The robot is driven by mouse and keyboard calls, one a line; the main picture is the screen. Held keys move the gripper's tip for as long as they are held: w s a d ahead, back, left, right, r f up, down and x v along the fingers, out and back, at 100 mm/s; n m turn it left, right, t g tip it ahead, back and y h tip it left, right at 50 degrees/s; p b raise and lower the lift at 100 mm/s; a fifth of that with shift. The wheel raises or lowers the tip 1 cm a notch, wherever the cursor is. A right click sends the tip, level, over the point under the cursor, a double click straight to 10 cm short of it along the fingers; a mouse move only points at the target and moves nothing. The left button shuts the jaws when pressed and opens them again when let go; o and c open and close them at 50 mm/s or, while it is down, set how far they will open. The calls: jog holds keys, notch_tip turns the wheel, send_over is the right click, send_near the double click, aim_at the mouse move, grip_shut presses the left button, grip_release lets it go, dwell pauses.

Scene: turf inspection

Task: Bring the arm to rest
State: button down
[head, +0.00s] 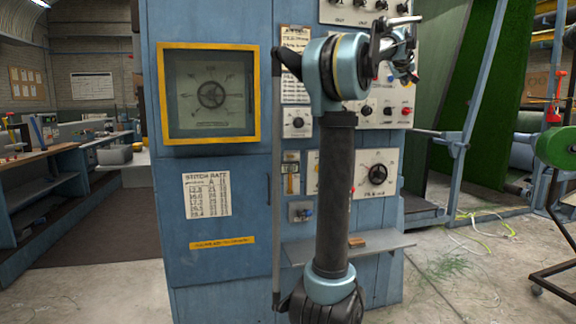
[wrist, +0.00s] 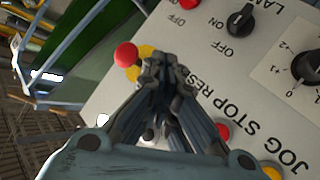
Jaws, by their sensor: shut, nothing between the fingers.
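My gripper (head: 409,70) is raised at the upper right of the machine cabinet in the head view, in front of its control panels. My arm stands nearly upright below it and bends at the top. In the wrist view my gripper (wrist: 165,70) is shut and empty, with its fingers together in front of a light control panel (wrist: 235,75). A red mushroom button (wrist: 126,55) with a yellow base shows just left of the fingertips. I cannot tell whether the fingers touch the panel. My gripper and arm hide part of the panels.
The blue cabinet (head: 218,275) carries a yellow-framed gauge window (head: 253,95) and a small shelf (head: 385,244) low behind my arm. A green reel (head: 556,147) stands at the right. A workbench (head: 40,155) is at the left. Loose strands (head: 475,225) lie on the right floor.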

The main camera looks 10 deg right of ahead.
jog(key=s+a+f+n+g+y, duration=0.15)
jog(key=s+a+f, duration=0.25)
jog(key=a+f, duration=0.65)
jog(key=s+a+f+g+y, duration=0.1)
jog(key=s+a+f+y, duration=0.2)
jog(key=a+f, duration=0.75)
jog(key=s+a+f+g+y, duration=0.1)
jog(key=s+a+f+y, duration=0.45)
jog(key=a, duration=0.85)
jog(key=s+a+f+g, duration=0.2)
jog(key=s+a+f, duration=0.3)
jog(key=s+f, duration=0.4)
jog(key=s+a+f+g, duration=0.1)
jog(key=s+a+f, duration=0.5)
jog(key=s+f, duration=0.3)
jog(key=s+a+f+g, duration=0.2)
jog(key=s+a+f, duration=0.3)
jog(key=s+f, duration=0.4)
notch_tip(320, 180, down, 7)
jog(key=shift+a+r+n+g+h, duration=0.1)
jog(key=shift+a+n+g+h, duration=0.05)
jog(key=shift+n+g+h, duration=0.25)
jog(key=shift+s, duration=0.1)
